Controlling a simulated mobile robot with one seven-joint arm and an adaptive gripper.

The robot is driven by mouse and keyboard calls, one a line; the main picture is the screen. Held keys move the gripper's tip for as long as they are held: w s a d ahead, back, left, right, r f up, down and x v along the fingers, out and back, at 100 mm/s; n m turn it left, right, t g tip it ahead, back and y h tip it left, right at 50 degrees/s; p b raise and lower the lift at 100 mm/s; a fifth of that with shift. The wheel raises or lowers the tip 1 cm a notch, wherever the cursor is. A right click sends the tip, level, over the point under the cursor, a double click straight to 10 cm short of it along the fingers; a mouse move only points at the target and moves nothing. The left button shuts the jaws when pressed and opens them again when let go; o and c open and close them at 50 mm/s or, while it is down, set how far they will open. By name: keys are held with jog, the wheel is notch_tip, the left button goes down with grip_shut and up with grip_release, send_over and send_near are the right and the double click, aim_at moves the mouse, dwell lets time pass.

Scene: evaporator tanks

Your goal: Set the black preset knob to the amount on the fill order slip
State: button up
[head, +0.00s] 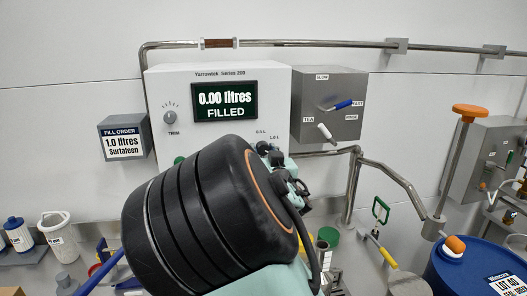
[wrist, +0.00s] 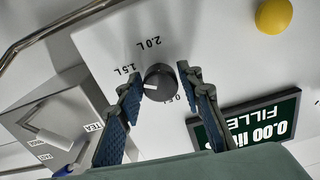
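The black preset knob (wrist: 159,82) is on the white panel, with a white mark on its left side in the wrist view. The labels 2.0 L (wrist: 148,43), 1.5 L (wrist: 127,69) and part of 0.5 L (wrist: 181,98) show around it. The mark points left and slightly down, below 1.5 L; my left finger covers that area. My gripper (wrist: 160,75) is open, one finger on each side of the knob, with gaps showing. The fill order slip (head: 123,144) reads 1.0 litres, Surfateen. The display (head: 224,102) reads 0.00 litres, FILLED. My arm hides much of the lower panel in the head view.
A grey box (head: 329,105) with two levers stands right of the panel. A yellow button (wrist: 273,15) is at the wrist view's upper right. A TRIM dial (head: 170,118) sits left of the display. Pipes run above and to the right; a blue drum (head: 470,270) stands lower right.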

jog(key=c, duration=0.7)
jog(key=n+b, duration=0.1)
jog(key=b, duration=0.3)
jog(key=shift+f, duration=0.2)
jog(key=n+b, duration=0.1)
jog(key=b, duration=0.1)
jog(key=shift+d+b, duration=0.1)
jog(key=shift+b, duration=0.3)
jog(key=n+b, duration=0.4)
jog(key=n, duration=0.1)
jog(key=shift+b, duration=0.3)
jog(key=n+b, duration=0.3)
jog(key=n, duration=0.1)
jog(key=shift+r+n+b, duration=0.15)
jog(key=shift+n+b, duration=0.15)
